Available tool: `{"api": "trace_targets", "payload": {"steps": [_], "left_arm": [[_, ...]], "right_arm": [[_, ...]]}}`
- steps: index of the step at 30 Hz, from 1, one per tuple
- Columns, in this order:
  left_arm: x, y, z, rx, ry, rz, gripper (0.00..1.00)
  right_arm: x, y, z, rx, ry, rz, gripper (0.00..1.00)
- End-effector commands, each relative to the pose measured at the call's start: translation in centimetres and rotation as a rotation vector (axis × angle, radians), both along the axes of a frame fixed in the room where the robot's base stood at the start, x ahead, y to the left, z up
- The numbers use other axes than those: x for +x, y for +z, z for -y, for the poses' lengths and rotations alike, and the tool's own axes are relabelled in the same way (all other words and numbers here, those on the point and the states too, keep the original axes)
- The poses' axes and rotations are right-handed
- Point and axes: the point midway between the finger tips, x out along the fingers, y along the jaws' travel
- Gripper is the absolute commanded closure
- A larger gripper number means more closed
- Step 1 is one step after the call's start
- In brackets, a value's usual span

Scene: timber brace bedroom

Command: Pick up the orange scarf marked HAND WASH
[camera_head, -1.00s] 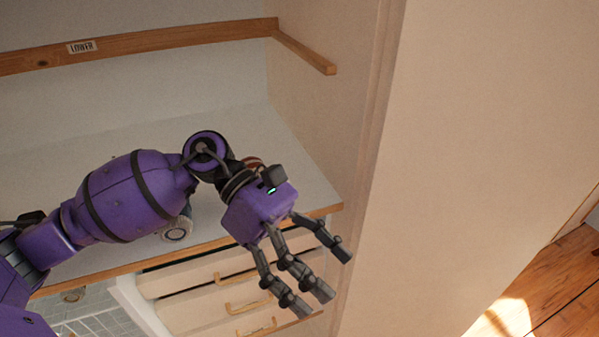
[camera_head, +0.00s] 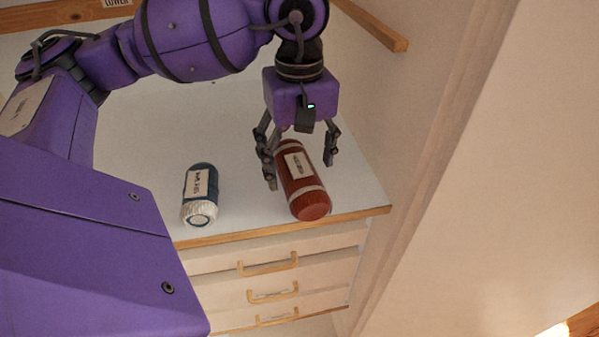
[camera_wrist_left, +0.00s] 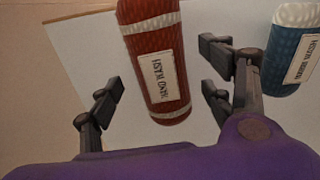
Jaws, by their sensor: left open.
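The scarf (camera_head: 308,197) is a rolled, rust-orange bundle with pale bands and a white label, lying on the white surface near its front edge. In the left wrist view the scarf (camera_wrist_left: 145,40) shows its label reading HAND WASH, upside down. My left gripper (camera_head: 301,166) is open, with its fingers on either side of the scarf's rear part. In the wrist view the open fingers (camera_wrist_left: 163,95) stand apart with the scarf between and beyond them. I cannot tell whether any finger touches it. My right gripper is not in view.
A blue roll (camera_head: 203,186) with a white end and a label lies to the left of the scarf. The white surface (camera_head: 245,205) has a wooden front edge, with drawers (camera_head: 270,265) below. A pale side wall (camera_head: 400,130) stands close on the right.

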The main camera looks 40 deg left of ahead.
Motion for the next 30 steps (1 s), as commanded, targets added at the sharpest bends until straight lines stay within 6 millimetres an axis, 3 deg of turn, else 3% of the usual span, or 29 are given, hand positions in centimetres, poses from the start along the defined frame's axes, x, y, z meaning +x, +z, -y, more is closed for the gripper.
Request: {"api": "trace_targets", "payload": {"steps": [6,14,26,30], "left_arm": [[-0.2,-2.5,-0.1,-0.001,-0.001,0.000,0.27],[-0.1,-2.9,-0.1,-0.002,-0.001,0.001,0.27],[-0.1,-2.8,-0.1,-0.002,-0.001,0.001,0.78],[-0.1,-2.8,-0.1,-0.003,0.000,0.002,0.79]], "right_arm": [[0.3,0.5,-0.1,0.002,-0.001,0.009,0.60],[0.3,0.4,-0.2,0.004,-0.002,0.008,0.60],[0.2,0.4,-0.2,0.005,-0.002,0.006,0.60],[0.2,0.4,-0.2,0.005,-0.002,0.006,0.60]]}}
